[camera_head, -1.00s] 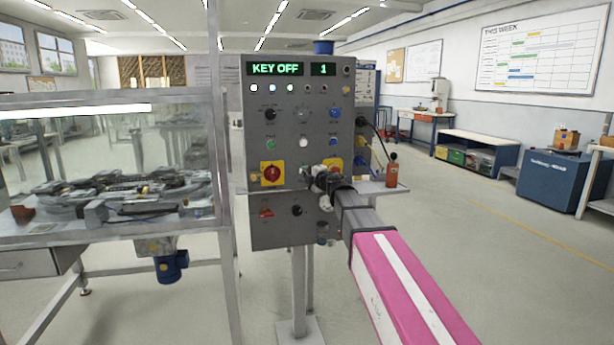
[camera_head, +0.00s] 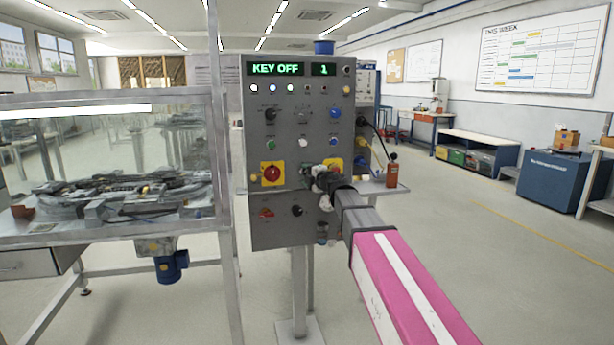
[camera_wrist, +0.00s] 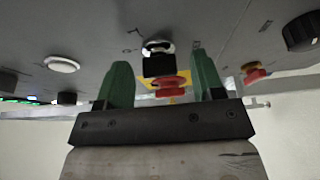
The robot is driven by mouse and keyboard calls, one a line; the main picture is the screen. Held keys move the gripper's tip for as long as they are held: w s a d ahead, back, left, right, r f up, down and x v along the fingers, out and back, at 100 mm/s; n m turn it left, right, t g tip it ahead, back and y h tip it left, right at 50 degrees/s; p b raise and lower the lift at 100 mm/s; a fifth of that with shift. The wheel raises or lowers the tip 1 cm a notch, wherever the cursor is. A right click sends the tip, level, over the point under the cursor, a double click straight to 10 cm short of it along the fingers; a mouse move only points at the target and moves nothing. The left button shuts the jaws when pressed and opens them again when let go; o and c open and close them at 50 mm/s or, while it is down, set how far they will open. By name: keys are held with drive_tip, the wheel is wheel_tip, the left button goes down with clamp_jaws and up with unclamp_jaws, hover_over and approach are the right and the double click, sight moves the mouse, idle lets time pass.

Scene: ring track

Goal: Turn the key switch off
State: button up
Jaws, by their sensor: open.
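The grey control panel (camera_head: 260,215) shows the green words KEY OFF and a 1 on its display (camera_head: 275,69). My gripper (camera_head: 311,173) is at the panel's lower right part and hides what is behind it there. In the wrist view, my gripper (camera_wrist: 162,68) is open, with its two green fingers apart. Between them shows a black part with a silver collar, which looks like the key switch (camera_wrist: 158,62). Small marks are printed beside it. I see no finger touching it. Its exact angle is hard to tell.
A red button on yellow (camera_wrist: 168,87) sits just past the key switch, between the fingers. A black knob (camera_wrist: 303,30), a white button (camera_wrist: 62,64) and a red switch (camera_wrist: 254,73) are nearby.

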drive_tip(key=v, duration=1)
drive_tip(key=shift+s+d, duration=0.2)
drive_tip(key=shift+s, duration=0.15)
drive_tip(key=shift+d, duration=0.1)
drive_tip(key=s+d+f+m+h, duration=0.3)
drive_tip(key=d+f+m+h, duration=1.3)
drive_tip(key=f+m, duration=0.35)
drive_tip(key=s+f+m+g+y, duration=0.4)
drive_tip(key=s+f+g, duration=0.9)
drive_tip(key=s+f, duration=0.7)
drive_tip(key=shift+s+f+m+g+y, duration=0.3)
drive_tip(key=shift+s+f+m+g, duration=0.1)
drive_tip(key=shift+s+m, duration=0.7)
drive_tip(key=shift+w, duration=0.1)
